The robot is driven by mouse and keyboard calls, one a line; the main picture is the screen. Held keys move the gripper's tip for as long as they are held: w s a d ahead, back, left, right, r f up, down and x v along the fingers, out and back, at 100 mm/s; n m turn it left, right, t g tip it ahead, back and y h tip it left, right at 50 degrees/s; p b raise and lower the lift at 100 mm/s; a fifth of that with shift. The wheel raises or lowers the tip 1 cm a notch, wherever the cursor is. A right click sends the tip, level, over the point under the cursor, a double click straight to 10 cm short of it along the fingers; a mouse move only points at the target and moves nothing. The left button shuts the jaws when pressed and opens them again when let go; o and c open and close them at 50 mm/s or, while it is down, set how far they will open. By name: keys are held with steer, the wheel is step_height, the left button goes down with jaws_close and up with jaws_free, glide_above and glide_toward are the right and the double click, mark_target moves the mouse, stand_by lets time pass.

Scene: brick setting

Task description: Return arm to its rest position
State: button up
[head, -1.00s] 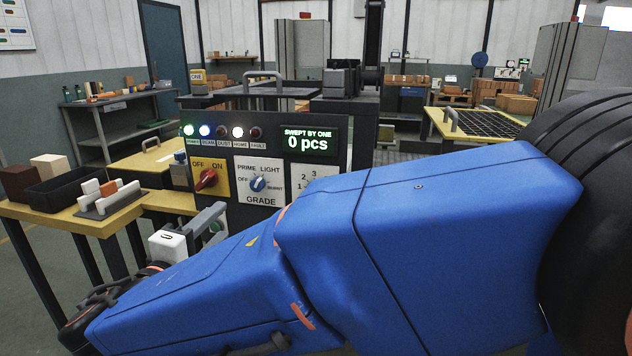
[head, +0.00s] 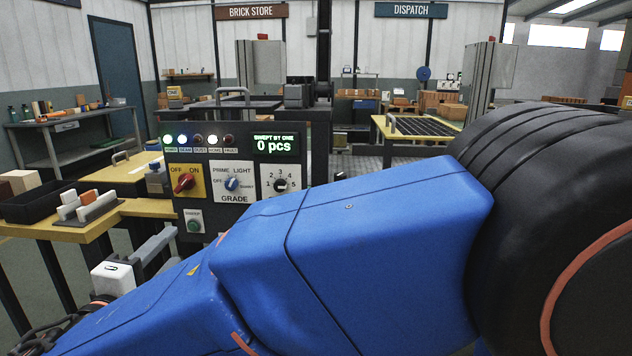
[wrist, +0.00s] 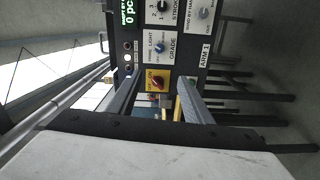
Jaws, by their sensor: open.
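My gripper (wrist: 160,82) is open in the wrist view, with two grey fingers apart and nothing held between them. In the head view part of my gripper (head: 155,248) shows at the lower left, beside a white block-shaped part of mine, with its tips not clear. My blue arm stretches across the front from right to lower left. Beyond the fingers stands the dark control panel (head: 250,212), also in the wrist view (wrist: 186,52). No contact between fingers and panel is visible. My arm hides the panel's lower right.
The panel has a red OFF/ON knob (head: 184,183), a blue grade knob (head: 232,184), a green button (head: 194,225) and a display (head: 276,144) reading 0 pcs. A yellow-topped table (head: 95,224) with a black tray (head: 40,203) stands left. A workbench (head: 70,122) is farther back.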

steer(key=w+d+f+m+g+h, duration=0.2)
steer(key=w+d+g, duration=0.1)
steer(key=d, duration=0.9)
steer(key=w+d+f+m+g+h, duration=0.1)
steer(key=w+d+m+g+h, duration=0.15)
steer(key=d, duration=0.95)
steer(key=w+d+f+m+g+h, duration=0.1)
steer(key=w+d+f+m+g, duration=0.15)
steer(key=d, duration=0.95)
steer(key=s+d+f+m+g+y, duration=0.2)
steer(key=s+d+f+m+g, duration=0.15)
steer(key=s+d, duration=0.5)
steer(key=s+d+f+m+g+y, duration=0.25)
steer(key=s+d+f, duration=0.2)
steer(key=d, duration=0.65)
steer(key=s+d+f+m+y, duration=0.1)
steer(key=s+m+y, duration=0.1)
steer(key=s, duration=0.5)
steer(key=shift+f+m+t, duration=0.35)
steer(key=shift+m+t, duration=0.05)
steer(key=shift+m, duration=0.2)
steer(key=shift+d, duration=0.1)
